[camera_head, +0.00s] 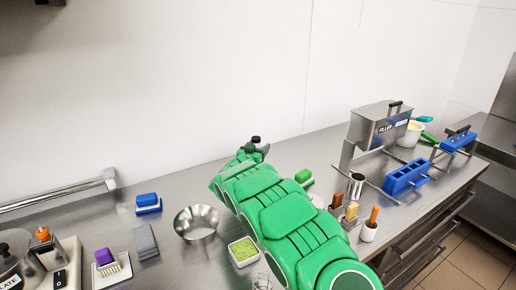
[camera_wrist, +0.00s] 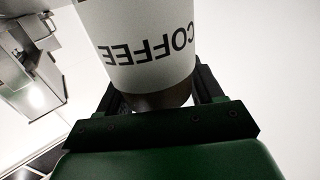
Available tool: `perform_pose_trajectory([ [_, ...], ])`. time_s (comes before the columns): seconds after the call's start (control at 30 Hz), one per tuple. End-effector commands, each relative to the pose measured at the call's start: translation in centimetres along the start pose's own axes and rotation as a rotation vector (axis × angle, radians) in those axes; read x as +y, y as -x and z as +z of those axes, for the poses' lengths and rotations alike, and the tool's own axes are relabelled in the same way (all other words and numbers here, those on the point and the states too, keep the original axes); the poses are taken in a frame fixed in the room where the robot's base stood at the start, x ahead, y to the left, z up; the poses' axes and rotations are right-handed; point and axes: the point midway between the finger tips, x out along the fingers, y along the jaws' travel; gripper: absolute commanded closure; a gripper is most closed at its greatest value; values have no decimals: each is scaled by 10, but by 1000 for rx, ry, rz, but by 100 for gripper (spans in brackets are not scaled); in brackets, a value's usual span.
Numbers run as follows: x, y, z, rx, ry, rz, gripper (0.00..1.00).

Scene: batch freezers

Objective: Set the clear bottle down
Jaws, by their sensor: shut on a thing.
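My gripper (camera_wrist: 158,92) is shut on a bottle (camera_wrist: 150,45) with a white band printed COFFEE. The print is upside down in the wrist view, and the bottle's dark end lies between the fingers near the palm. The bottle's other end runs out of the picture, and I cannot tell whether its wall is clear. In the head view my gripper (camera_head: 256,149) is at the far end of my green arm, in front of the white wall. Only a small dark part of the held thing shows there. I cannot tell its height above the counter.
A metal bowl (camera_head: 197,222), a green-filled tub (camera_head: 243,252) and a clear glass (camera_head: 262,282) stand left of my arm on the steel counter. A metal filler box (camera_head: 378,125), blue rack (camera_head: 406,178) and steel cup (camera_head: 356,184) stand right. Bare counter shows behind the bowl.

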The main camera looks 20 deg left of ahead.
Motion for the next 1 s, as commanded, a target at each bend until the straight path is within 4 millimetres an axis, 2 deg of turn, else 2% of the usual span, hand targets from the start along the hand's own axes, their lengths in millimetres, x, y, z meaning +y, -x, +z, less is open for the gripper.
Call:
perform_pose_trajectory([
  [0.13,0,0,2,0,0,0,76],
  [0.17,0,0,2,0,0,0,31],
  [0.3,0,0,2,0,0,0,9],
  [0.67,0,0,-1,1,0,0,8],
  [0.83,-1,13,0,0,2,-2,8],
  [1.0,-2,35,-1,1,3,-2,8],
])
